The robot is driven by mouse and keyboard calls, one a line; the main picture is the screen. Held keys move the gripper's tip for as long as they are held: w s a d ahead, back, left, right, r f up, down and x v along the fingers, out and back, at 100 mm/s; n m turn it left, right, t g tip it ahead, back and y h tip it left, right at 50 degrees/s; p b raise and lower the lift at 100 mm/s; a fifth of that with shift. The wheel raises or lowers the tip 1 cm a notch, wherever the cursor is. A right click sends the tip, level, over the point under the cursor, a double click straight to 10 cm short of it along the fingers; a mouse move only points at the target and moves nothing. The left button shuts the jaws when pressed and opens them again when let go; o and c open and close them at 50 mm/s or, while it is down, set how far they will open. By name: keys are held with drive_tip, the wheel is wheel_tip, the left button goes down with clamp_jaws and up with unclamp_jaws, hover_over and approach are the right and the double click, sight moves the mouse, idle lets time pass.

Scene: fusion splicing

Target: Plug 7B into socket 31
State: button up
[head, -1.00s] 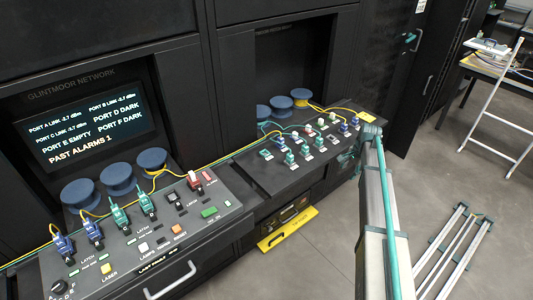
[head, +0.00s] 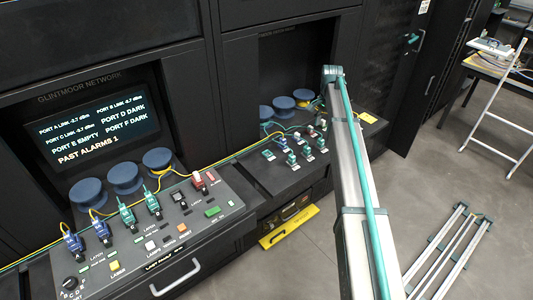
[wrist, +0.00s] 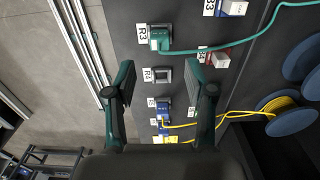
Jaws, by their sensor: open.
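My gripper (wrist: 165,78) is open and empty in the wrist view, its fingers spread above the sloping panel. Between and beyond the fingers is an empty socket (wrist: 163,75) labelled R4. Above it a green plug (wrist: 158,39) with a green cable sits at R3. Below it a blue plug (wrist: 164,110) with a yellow cable sits in the same row. I cannot read 7B or 31 on any plug or socket. In the head view my arm covers part of the right panel (head: 256,175), and my gripper cannot be made out.
Blue spools (wrist: 292,112) with yellow cable lie right of the sockets. A red plug (wrist: 215,56) and green cable lie near the right finger. The left console (head: 225,225) holds several blue and green plugs. Its screen (head: 95,130) reads "PORT E EMPTY".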

sight(321, 139)
drive_tip(key=shift+f, duration=0.15)
drive_tip(key=shift+f+b, duration=1.75)
drive_tip(key=shift+f, duration=2.65)
clamp_jaws()
drive_tip(key=shift+r, duration=0.25)
drive_tip(key=shift+r+p, duration=1.4)
drive_tip(key=shift+r, duration=1.4)
